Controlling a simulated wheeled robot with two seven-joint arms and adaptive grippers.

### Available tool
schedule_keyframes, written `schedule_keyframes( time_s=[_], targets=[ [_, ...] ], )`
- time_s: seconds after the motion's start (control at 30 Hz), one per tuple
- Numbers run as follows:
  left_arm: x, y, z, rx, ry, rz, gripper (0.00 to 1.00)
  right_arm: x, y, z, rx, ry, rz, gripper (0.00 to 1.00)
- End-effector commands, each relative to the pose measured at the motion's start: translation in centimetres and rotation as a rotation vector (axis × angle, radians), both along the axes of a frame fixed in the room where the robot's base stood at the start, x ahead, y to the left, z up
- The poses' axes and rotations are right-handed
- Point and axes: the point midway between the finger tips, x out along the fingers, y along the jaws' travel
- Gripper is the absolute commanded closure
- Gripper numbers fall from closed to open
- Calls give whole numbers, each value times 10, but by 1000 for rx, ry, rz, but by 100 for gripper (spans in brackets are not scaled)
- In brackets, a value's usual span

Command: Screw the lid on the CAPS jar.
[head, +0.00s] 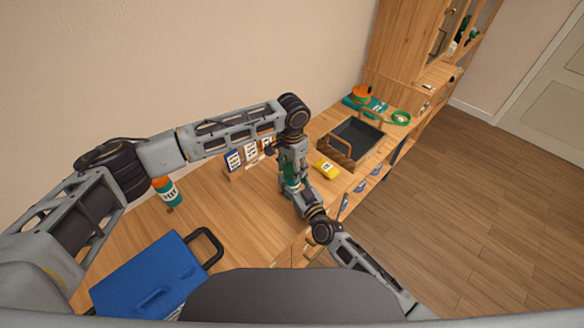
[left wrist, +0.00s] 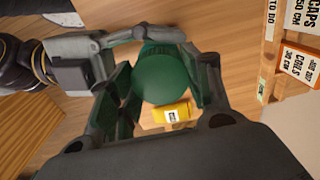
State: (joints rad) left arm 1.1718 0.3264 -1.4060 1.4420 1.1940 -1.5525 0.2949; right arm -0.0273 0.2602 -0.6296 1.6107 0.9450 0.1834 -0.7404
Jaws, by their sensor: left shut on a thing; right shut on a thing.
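A round green lid (left wrist: 163,76) sits between the fingers of my left gripper (left wrist: 165,88), which is shut on it from above. My right gripper (left wrist: 112,58) comes in from the left of the left wrist view, beside and below the lid, shut on the jar. The jar body is almost wholly hidden under the lid and fingers. In the head view my left gripper (head: 291,160) is directly above my right gripper (head: 302,203), with green showing between them. I cannot tell how far the lid is seated.
A yellow labelled box (head: 327,167) lies on the bench near the grippers. A dark tray with wooden sides (head: 335,150) stands beyond it. Job cards (head: 234,161) stand by the wall.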

Motion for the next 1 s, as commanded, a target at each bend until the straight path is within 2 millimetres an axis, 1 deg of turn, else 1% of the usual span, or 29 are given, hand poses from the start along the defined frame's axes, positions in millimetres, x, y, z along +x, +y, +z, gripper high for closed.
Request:
schedule_keyframes(
  time_s=[0.07,0.1,0.27,0.3,0.73,0.87,1.0],
  targets=[
    [0,0,0,0,0,0,80,0,0,0,0,0,0,100],
    [0,0,0,0,0,0,49,0,0,0,0,0,0,100],
    [0,0,0,0,0,0,28,0,0,0,0,0,0,100],
    [0,0,0,0,0,0,26,0,0,0,0,0,0,100],
    [0,0,3,0,0,0,26,0,0,0,0,0,0,100],
    [1,0,10,0,0,0,26,0,0,0,0,0,0,100],
    [0,0,25,-1,-1,-1,26,0,0,0,0,0,0,100]
  ],
)
